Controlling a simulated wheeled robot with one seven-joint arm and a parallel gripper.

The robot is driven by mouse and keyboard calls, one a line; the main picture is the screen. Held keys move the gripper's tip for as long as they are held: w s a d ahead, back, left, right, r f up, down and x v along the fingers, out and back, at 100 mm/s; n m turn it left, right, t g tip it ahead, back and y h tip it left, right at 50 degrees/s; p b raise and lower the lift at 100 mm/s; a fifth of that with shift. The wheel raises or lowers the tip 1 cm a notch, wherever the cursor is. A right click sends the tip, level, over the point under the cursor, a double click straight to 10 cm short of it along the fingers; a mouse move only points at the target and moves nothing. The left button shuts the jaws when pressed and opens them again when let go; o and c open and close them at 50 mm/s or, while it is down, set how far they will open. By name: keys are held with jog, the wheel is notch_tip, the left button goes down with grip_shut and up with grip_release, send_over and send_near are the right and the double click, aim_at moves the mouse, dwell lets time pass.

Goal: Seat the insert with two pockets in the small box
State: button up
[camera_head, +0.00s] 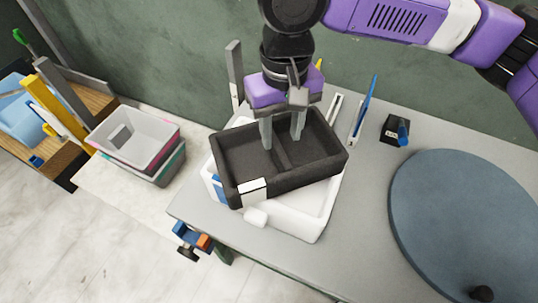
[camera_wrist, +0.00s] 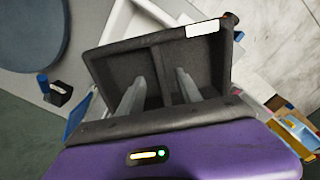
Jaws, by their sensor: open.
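The dark grey insert with two pockets (camera_head: 240,155) sits on top of a white box (camera_head: 312,226), turned relative to it, so white floor and rim show along the near and right sides. A white label is on its near wall. My gripper (camera_head: 283,140) is open above the insert, its two fingers reaching down on either side of the divider between the pockets. In the wrist view the insert (camera_wrist: 205,60) lies under the fingers (camera_wrist: 160,100), and part of the white box (camera_wrist: 122,22) shows beyond. Whether the fingers touch the divider is unclear.
A large blue-grey round disc (camera_head: 460,215) covers the table's right side. Stacked grey bins (camera_head: 135,140) stand to the left. A blue and orange clamp (camera_head: 192,238) is on the table edge.

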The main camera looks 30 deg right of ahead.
aim_at(281, 152)
notch_tip(281, 152, down, 2)
jog(key=shift+a+f, duration=0.1)
jog(key=shift+f, duration=0.05)
jog(key=shift+s+f+p, duration=0.1)
jog(key=shift+f+p, duration=0.35)
jog(key=shift+f, duration=2.3)
grip_shut()
